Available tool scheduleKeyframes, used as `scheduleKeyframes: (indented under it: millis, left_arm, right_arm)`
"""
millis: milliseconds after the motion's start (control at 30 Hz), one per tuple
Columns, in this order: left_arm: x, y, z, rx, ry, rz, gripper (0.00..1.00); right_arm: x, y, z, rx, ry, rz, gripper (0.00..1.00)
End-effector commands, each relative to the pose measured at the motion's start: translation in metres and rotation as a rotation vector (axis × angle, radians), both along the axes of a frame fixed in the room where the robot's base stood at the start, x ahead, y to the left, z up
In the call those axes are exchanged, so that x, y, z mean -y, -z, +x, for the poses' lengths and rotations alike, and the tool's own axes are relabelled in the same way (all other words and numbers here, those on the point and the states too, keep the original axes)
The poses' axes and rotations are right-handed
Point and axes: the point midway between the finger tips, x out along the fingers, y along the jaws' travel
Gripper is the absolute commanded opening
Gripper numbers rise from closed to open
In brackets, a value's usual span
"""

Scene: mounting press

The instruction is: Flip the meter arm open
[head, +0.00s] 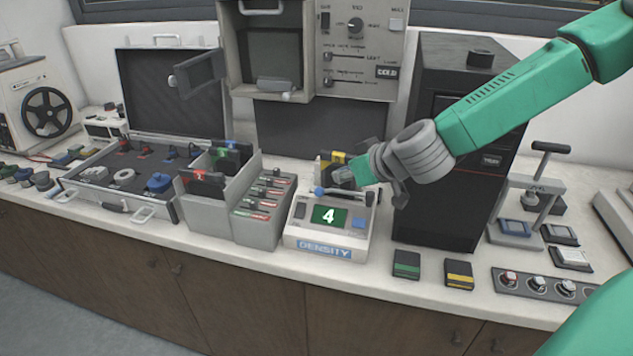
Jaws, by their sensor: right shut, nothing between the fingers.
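The density meter (300,230) sits near the front of the counter, with a green screen reading 4 and a blue DENSITY label. Its meter arm appears to lie low across the back of the top, with a blue knob (319,191) at its left end. My right gripper (345,178) reaches in from the right and is shut with nothing held, just above the back of the meter. It covers part of the meter arm, so I cannot tell whether they touch. My left gripper is not in view.
A grey divided holder (262,230) stands close on the left of the meter. A tall black cabinet (440,215) stands to the right. Green (407,264) and yellow (459,274) labelled slides lie in front of it. A small press (520,225) stands further right.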

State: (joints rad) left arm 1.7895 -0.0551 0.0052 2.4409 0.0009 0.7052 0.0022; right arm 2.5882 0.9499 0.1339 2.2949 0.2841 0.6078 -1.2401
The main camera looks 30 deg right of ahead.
Motion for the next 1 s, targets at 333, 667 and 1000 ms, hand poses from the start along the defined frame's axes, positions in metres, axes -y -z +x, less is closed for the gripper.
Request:
scheduleKeyframes:
  millis: [333,667,1000]
  left_arm:
    - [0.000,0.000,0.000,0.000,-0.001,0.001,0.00]
    - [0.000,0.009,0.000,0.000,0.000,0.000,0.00]
    - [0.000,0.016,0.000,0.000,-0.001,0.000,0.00]
  right_arm:
    - [0.006,0.003,0.000,-0.001,0.000,0.008,0.00]
    - [0.003,0.028,0.029,-0.004,0.000,0.005,0.00]
    - [-0.007,0.055,0.068,-0.001,0.000,0.002,0.00]
